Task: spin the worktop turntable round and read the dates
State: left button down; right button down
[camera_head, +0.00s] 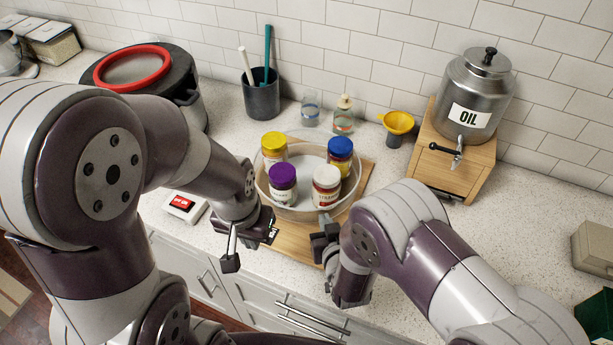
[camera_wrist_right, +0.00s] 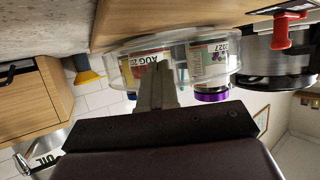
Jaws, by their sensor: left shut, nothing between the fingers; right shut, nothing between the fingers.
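The turntable (camera_head: 268,205) is a clear round tray with a low wall on a wooden board (camera_head: 290,238). It holds a jar with a yellow lid (camera_head: 274,146), one with a blue lid (camera_head: 340,155), one with a purple lid (camera_head: 283,184) and one with a white lid (camera_head: 326,187). In the right wrist view, upside down, one label (camera_wrist_right: 152,67) reads "AUG" and the purple-lidded jar's label (camera_wrist_right: 208,58) reads "2027". My left gripper (camera_head: 243,250) is shut and empty at the board's front left. My right gripper (camera_head: 323,242) is shut and empty close in front of the tray; contact is unclear.
A dark pot with a red-ringed lid (camera_head: 133,68) stands at the left. A utensil cup (camera_head: 261,98), small bottles (camera_head: 343,115) and a yellow funnel (camera_head: 397,123) stand behind. The oil dispenser (camera_head: 476,92) sits on a wooden stand (camera_head: 450,165) at the right. A white red-faced device (camera_head: 183,205) lies left.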

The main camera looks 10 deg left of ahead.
aim_at(294, 214)
jog(key=shift+s+a, duration=0.15)
jog(key=shift+a, duration=0.35)
jog(key=shift+s+a, duration=0.15)
jog(key=shift+a, duration=0.45)
jog(key=shift+s+a+b, duration=0.25)
jog(key=shift+a+b, duration=0.05)
jog(key=shift+a, duration=0.75)
jog(key=shift+s+a, duration=0.15)
jog(key=shift+a, duration=1.05)
